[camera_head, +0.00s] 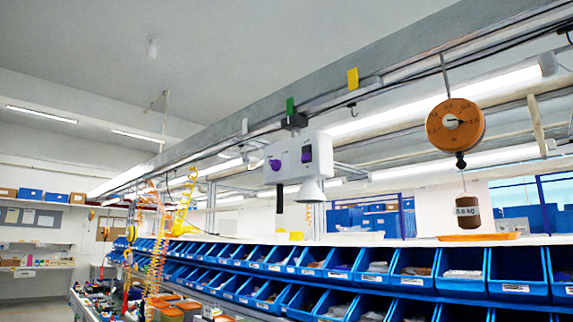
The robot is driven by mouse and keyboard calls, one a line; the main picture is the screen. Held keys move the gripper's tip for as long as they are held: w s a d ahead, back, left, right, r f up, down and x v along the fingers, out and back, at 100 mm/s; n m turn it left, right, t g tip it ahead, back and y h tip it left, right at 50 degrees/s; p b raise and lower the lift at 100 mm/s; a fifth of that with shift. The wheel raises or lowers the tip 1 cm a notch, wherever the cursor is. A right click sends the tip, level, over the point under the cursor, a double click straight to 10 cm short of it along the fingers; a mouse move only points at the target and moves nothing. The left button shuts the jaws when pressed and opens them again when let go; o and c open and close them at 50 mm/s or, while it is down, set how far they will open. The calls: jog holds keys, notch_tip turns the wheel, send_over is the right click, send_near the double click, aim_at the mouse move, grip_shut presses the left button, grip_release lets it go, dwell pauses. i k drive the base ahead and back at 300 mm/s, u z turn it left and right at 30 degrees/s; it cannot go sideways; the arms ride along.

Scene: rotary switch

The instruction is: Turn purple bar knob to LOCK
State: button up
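A white box-like unit (290,176) hangs under the overhead rail near the middle of the view. A rounded purple knob (275,164) is on the left part of its front. A small purple piece on a dark plate (307,154) is on the right part. I cannot tell for certain which of the two is the bar knob. Its pointing direction and any LOCK label are too small to read. A dark vertical bar (279,198) hangs below the unit's left side, beside a white cone-shaped part (310,190). My gripper is not in view.
Rows of blue bins (462,270) run along the bottom. A long rail (395,73) crosses overhead. A round brown wooden-looking device (455,125) hangs at right, with a small weight (467,212) below. Coiled orange and yellow hoses (186,205) hang at left.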

aim_at(276, 165)
jog(key=k, duration=1.3)
jog(key=u, duration=0.9)
jog(key=i, duration=1.6)
jog(key=z, duration=0.65)
